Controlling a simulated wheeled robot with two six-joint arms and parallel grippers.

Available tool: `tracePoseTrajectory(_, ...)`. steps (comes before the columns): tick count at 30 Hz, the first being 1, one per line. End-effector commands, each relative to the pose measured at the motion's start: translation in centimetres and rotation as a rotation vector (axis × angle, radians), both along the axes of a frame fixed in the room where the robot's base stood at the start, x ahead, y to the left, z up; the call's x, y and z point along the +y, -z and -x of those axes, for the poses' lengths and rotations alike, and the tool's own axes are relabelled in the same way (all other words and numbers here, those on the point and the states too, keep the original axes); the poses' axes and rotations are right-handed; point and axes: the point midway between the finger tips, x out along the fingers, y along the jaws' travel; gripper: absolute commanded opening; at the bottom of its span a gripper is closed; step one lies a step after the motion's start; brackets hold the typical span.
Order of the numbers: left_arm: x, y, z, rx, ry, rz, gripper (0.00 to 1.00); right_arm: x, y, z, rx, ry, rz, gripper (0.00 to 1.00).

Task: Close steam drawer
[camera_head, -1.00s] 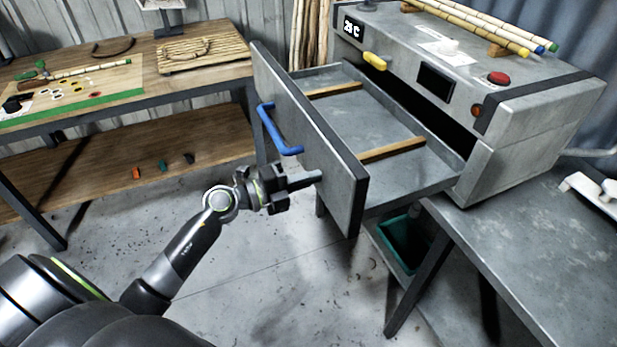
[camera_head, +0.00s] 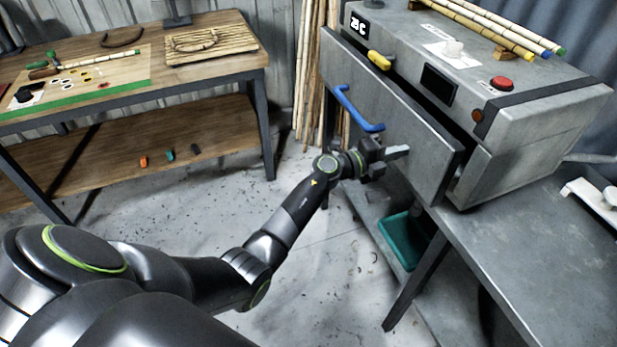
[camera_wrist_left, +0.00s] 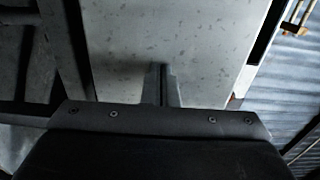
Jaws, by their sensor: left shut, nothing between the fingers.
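The steam drawer (camera_head: 388,116) is a grey metal front with a blue handle (camera_head: 357,110), on the left side of the grey steam box (camera_head: 540,112). It stands slightly out from the box, with a narrow dark gap along its top and right edges. My left gripper (camera_head: 398,152) is shut and empty, its fingertips at the drawer front, below and right of the handle. In the left wrist view the shut fingers (camera_wrist_left: 161,85) point at the pale drawer front (camera_wrist_left: 185,40); whether they touch it I cannot tell. My right gripper is not in view.
The box stands on a grey metal table (camera_head: 530,240), with a teal bin (camera_head: 402,240) underneath. A wooden workbench (camera_head: 225,75) is at the left. Bamboo poles (camera_head: 312,85) lean at the back wall. The floor between is clear.

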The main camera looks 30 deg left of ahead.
Motion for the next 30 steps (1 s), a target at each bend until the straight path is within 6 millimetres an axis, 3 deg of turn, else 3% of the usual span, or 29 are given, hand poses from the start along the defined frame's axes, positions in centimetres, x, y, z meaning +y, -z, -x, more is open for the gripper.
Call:
tracePoseTrajectory(9,-2.6,0.1,-3.1,0.0,0.0,0.0,0.0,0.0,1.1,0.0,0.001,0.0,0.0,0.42)
tracePoseTrajectory(30,-2.4,-0.4,-3.6,-0.005,-0.003,0.003,0.0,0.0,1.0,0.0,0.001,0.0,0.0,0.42)
